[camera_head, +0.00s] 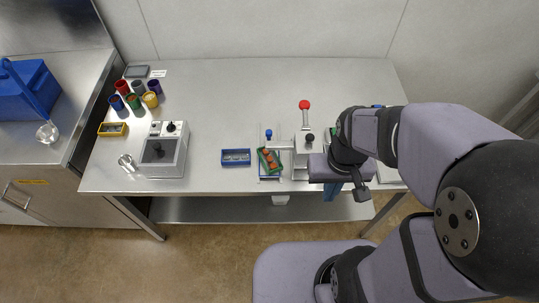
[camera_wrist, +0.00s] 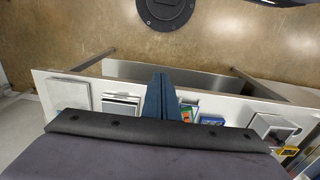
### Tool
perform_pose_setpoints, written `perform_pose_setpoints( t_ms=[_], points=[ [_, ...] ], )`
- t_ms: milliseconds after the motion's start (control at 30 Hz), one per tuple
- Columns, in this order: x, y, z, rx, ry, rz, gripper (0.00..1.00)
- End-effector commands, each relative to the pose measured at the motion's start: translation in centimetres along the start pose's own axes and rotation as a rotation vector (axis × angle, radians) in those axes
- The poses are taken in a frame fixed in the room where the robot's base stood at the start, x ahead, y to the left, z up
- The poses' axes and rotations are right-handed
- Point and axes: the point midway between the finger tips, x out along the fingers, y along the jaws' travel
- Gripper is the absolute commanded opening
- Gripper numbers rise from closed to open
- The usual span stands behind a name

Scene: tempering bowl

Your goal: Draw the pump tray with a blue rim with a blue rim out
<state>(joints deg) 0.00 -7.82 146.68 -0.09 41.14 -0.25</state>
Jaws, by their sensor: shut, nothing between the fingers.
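A small blue-rimmed tray (camera_head: 236,163) lies flat near the table's front edge in the head view. It also shows in the wrist view (camera_wrist: 212,121). Right of it, a green tray (camera_head: 261,160) with orange-red pieces sits tilted at a white stand with a blue knob (camera_head: 268,133). Something with a blue edge shows under the green tray, too small to make out. A white press-like device (camera_head: 304,147) with a red-ball lever stands to the right. My gripper (camera_head: 332,195) is shut and empty, its blue fingers (camera_wrist: 158,98) right of these, near the front edge.
A grey box-shaped appliance (camera_head: 163,152) stands left on the table. Several coloured cups (camera_head: 134,101), a yellow-rimmed tray (camera_head: 112,129) and a glass (camera_head: 126,162) are farther left. The back middle of the table (camera_head: 230,95) is clear. My arm hides the table's right end.

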Motion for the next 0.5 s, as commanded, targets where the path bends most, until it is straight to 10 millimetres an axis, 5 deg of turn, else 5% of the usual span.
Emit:
perform_pose_setpoints(
  t_ms=[100,267,367,500],
  points=[
    [0.0,0.0,0.0,0.0,0.0,0.0,0.0],
    [0.2,-0.1,-0.7,-0.008,0.01,0.001,0.36],
    [0.6,-0.6,-2.8,-0.032,0.04,0.003,0.38],
    [1.6,-2.2,-8.7,-0.099,0.129,0.006,0.38]
  ],
)
